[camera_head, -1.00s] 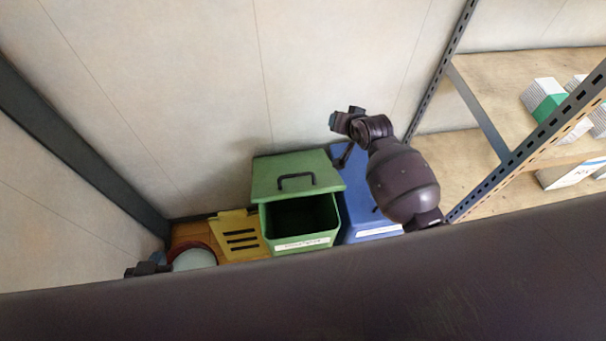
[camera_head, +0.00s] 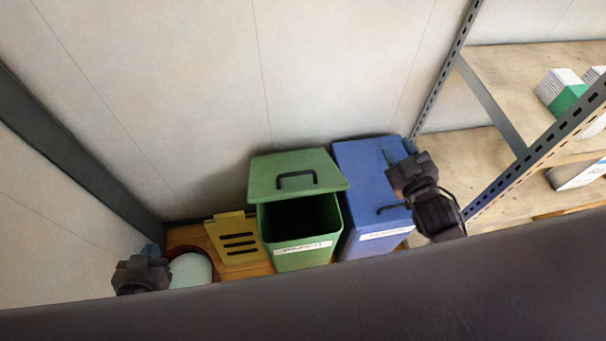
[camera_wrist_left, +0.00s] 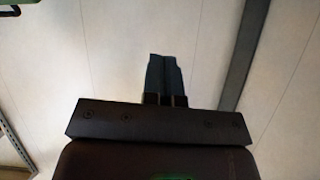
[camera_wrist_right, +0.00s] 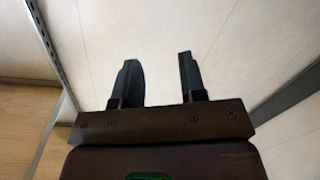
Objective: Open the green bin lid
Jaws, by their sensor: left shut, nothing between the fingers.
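The green bin (camera_head: 305,240) stands against the wall in the head view, and its dark inside shows. Its green lid (camera_head: 262,172) is raised and tilted back toward the wall, with a black handle (camera_head: 297,180) on it. My right gripper (camera_head: 398,150) is over the right side of the blue bin, apart from the green lid. In the right wrist view its two fingers (camera_wrist_right: 158,80) are spread with nothing between them. My left gripper (camera_head: 151,250) is low at the left, apart from the bins. In the left wrist view its fingers (camera_wrist_left: 163,78) are together and empty.
The blue bin (camera_head: 365,185) with its lid shut stands to the right of the green bin. A yellow slotted panel (camera_head: 232,238) and a pale round object (camera_head: 190,270) are to the left. A metal shelf (camera_head: 475,165) with boxes is at the right.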

